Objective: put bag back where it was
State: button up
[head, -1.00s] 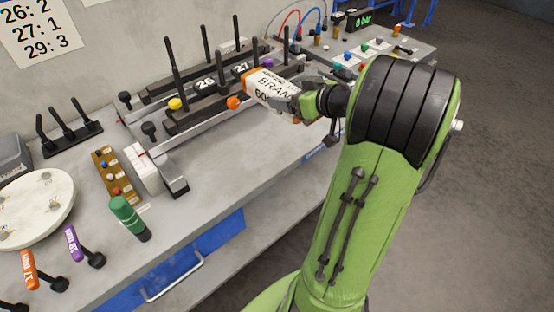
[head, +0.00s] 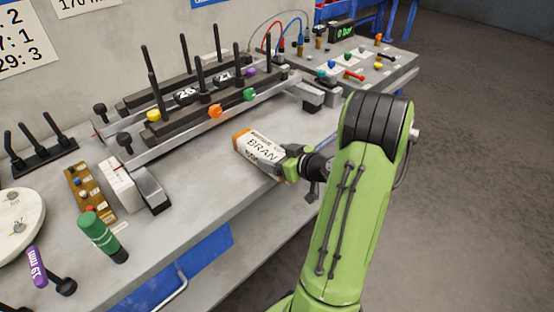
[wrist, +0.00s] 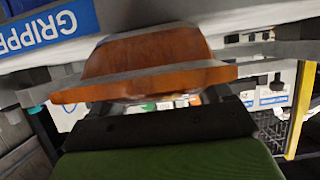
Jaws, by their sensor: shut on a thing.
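The bag (head: 258,149) is white with dark lettering reading "BRAN" and an orange far end. My gripper (head: 290,162) is shut on its near end. The bag is over the front part of the grey bench, in front of the rail fixture and apart from it. Whether its underside touches the bench cannot be told. In the wrist view an orange-brown surface (wrist: 150,60), likely the bag's end, fills the space ahead of my gripper (wrist: 150,105); the rest of the bag is hidden there.
The rail fixture (head: 195,112) with upright black posts and coloured knobs stands behind the bag. A grey block (head: 152,190), a green-capped cylinder (head: 98,235) and a brown strip (head: 88,190) stand at left. A valve panel (head: 355,68) is at the back right. Bare bench lies left of the bag.

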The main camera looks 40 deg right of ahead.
jog(key=shift+r, duration=0.15)
jog(key=o, duration=1.6)
jog(key=shift+o, duration=0.2)
jog(key=v, duration=1.2)
jog(key=w+a+n+g+y, duration=0.3)
jog(key=a+g, duration=0.3)
jog(key=a, duration=1.1)
jog(key=s+a+r+m+g+h, duration=0.2)
jog(key=s+a+r, duration=0.3)
jog(key=s+a, duration=0.3)
jog(key=s+m+h, duration=0.1)
jog(key=s, duration=0.1)
jog(key=shift+s+a+r+p, duration=0.3)
jog(key=shift+s+a+r, duration=0.05)
jog(key=shift+s, duration=0.05)
